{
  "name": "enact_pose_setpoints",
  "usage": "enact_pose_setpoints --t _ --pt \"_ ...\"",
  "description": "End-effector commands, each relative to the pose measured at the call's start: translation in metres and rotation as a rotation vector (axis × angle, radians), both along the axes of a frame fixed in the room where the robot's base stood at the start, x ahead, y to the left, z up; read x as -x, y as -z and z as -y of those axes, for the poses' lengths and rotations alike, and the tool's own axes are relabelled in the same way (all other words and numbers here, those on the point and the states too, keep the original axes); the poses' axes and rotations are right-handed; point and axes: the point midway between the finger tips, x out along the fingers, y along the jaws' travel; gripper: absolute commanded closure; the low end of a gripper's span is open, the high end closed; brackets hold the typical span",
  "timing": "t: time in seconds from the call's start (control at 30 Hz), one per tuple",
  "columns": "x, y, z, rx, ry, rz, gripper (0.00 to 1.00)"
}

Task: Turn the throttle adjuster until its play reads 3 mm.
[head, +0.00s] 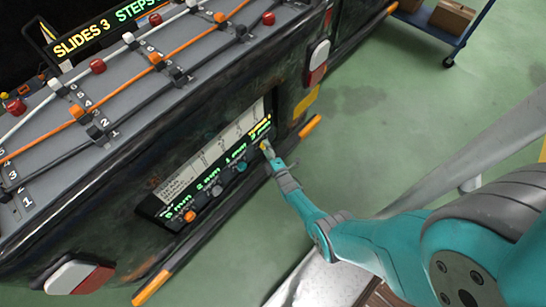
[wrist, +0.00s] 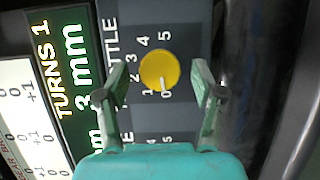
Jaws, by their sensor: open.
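The throttle adjuster is a round yellow knob (wrist: 159,69) on a grey plate, beside a partly hidden label ending in "TTLE". Its white mark lies near the 0 of a scale from 0 to 5. The display (wrist: 75,75) beside it reads "TURNS 1" in yellow and "3 mm" in green. My gripper (wrist: 161,85) is open, with one finger on each side of the knob and a gap showing on both sides. In the head view my gripper (head: 268,150) is at the right end of the panel, partly covering the yellow knob (head: 264,145).
The panel also carries an orange knob (head: 190,216) and a teal knob (head: 242,166), with green readouts above. A grey slider board (head: 130,80) with coloured beads lies above. A blue cart with boxes (head: 452,17) stands at the upper right. The green floor between is clear.

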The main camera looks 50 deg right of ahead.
Motion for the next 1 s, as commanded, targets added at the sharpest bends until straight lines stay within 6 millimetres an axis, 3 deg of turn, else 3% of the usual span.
enact_pose_setpoints --t 0.7,1.0 --pt "0.096 0.001 -0.037 0.000 -0.001 -0.003 0.32" --pt "0.108 0.000 -0.041 0.000 -0.001 -0.002 0.32"
